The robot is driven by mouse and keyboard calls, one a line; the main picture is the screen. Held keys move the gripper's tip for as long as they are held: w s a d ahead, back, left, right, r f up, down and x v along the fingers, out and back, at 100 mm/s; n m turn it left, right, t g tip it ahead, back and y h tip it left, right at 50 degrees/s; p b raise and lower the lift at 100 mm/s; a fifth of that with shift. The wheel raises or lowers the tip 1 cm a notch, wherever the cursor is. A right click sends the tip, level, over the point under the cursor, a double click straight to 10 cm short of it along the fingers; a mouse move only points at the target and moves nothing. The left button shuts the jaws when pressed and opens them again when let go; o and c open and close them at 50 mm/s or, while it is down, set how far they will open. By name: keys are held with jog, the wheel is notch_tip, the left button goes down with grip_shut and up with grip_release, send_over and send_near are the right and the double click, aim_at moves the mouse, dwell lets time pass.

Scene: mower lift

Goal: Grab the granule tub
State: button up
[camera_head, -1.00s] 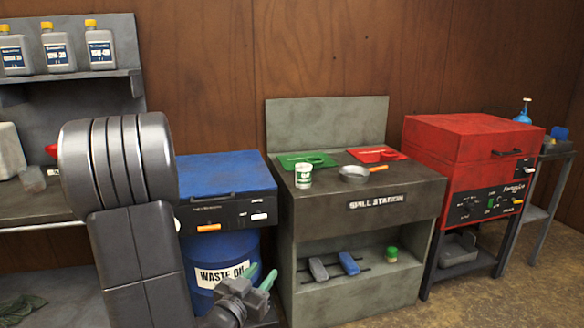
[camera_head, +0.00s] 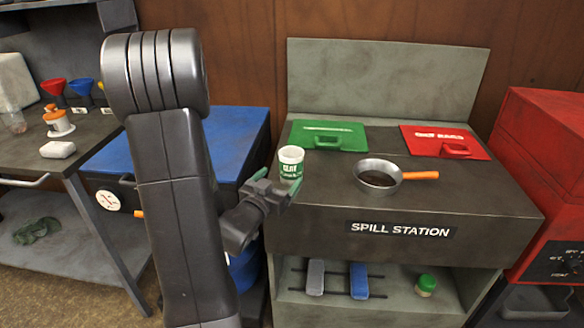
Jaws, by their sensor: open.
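A white and green tub (camera_head: 291,160), with partly readable lettering, stands upright on the left front of the spill station top (camera_head: 330,206). It looks like the granule tub. My gripper (camera_head: 278,188) is open at the station's left edge, with its green-tipped fingers just below and in front of the tub in the picture. One finger overlaps the tub's lower part. I cannot tell whether the fingers touch the tub or stand around it.
A pan (camera_head: 377,177) with an orange handle sits right of the tub. A green lid plate (camera_head: 328,136) and a red lid plate (camera_head: 445,142) lie behind. A blue-topped cabinet (camera_head: 230,140) is at left, a red machine (camera_head: 545,170) at right. The shelf below holds brushes and a green-capped jar (camera_head: 426,285).

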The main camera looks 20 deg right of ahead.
aim_at(286, 173)
jog(key=shift+x, duration=2.65)
jog(key=shift+s+d, duration=0.1)
jog(key=shift+s, duration=0.05)
jog(key=c, duration=1.1)
